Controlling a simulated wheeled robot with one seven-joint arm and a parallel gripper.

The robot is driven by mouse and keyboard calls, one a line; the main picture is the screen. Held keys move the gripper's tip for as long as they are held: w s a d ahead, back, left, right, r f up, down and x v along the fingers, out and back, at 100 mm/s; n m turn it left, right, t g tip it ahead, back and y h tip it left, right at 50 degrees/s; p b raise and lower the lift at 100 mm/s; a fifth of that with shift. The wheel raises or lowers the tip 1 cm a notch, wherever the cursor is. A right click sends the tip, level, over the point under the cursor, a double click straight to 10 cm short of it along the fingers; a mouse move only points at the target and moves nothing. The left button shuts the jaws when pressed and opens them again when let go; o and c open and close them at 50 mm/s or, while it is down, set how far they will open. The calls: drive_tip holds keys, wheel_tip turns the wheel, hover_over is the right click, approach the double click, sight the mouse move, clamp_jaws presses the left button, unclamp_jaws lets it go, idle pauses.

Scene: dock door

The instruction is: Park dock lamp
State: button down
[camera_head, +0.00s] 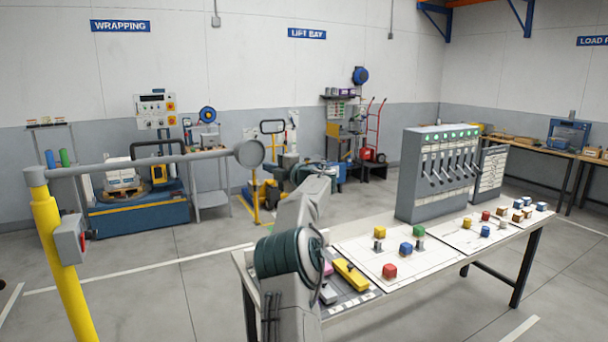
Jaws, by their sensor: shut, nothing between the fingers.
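The dock lamp stands at the left on a yellow post (58,245). A grey arm (130,164) reaches from the top of the post to the right, roughly level. A round grey lamp head (250,153) sits at its free end, out over the floor. A grey box with a red part (70,240) is fixed to the post. My own arm rises in the lower middle, to the right of the lamp head and apart from it in the picture. My gripper cannot be made out; the links of my arm hide what lies behind them.
A white table (400,290) with colored blocks, a yellow tool (351,274) and a grey lever cabinet (437,175) stands right of my arm. A blue wrapping machine (135,215) is behind the lamp arm. The floor between post and table is clear.

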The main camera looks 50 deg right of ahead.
drive_tip(key=s+d+p, duration=0.4)
drive_tip(key=s+d, duration=0.2)
drive_tip(key=d, duration=0.4)
drive_tip(key=shift+d+r+p, duration=0.2)
drive_tip(key=shift+r+p, duration=0.2)
